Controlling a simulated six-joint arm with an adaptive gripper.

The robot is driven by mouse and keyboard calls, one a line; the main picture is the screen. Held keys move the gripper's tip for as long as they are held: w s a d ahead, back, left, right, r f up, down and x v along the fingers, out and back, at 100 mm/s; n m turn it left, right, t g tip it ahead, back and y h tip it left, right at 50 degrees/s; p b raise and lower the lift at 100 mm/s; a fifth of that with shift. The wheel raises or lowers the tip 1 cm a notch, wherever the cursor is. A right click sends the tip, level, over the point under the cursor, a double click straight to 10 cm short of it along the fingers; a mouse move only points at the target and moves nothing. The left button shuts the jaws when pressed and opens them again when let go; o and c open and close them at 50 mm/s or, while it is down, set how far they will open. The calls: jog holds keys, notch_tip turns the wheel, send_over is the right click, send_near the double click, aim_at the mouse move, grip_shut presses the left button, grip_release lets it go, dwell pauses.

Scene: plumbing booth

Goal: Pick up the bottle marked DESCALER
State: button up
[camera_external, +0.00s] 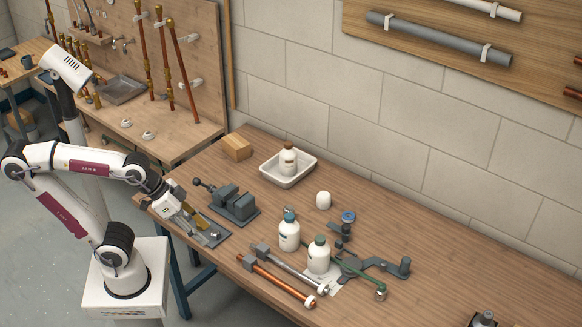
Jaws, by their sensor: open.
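Three white bottles are in view, and their labels are too small to read, so I cannot tell which is marked DESCALER. One bottle with a brown cap (288,160) stands upright in a white tray (268,177) near the wall. A bottle with a teal cap (289,234) stands upright mid-table. A bottle with a dark green cap (319,257) stands just right of and nearer than it. My gripper (211,235) is open over the table's left end, pointing down and right, clear of all three bottles.
A grey vise (234,205) stands between my gripper and the tray. A copper pipe (277,280) and a grey tool (290,269) lie in front of the bottles. The table's right is mostly clear.

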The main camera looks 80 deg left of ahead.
jog(key=w+d+r+n+t+h, duration=0.1)
jog(key=w+d+r+t, duration=0.25)
jog(key=w, duration=0.95)
jog(key=w+d+r+n+t, duration=0.2)
jog(key=w+d, duration=0.2)
jog(key=w, duration=0.9)
jog(key=w+a+f+n+t+y, duration=0.2)
jog(key=w+f+n+y, duration=0.25)
jog(key=w, duration=0.65)
jog(key=n+g+y, duration=0.4)
jog(key=g+y, duration=0.1)
jog(key=y, duration=0.8)
send_near(318, 244)
jog(key=x, duration=0.4)
jog(key=shift+s+r+t+h, duration=0.1)
jog(key=shift+t+h, duration=0.15)
jog(key=shift+a, duration=0.1)
jog(key=shift+x, duration=1.25)
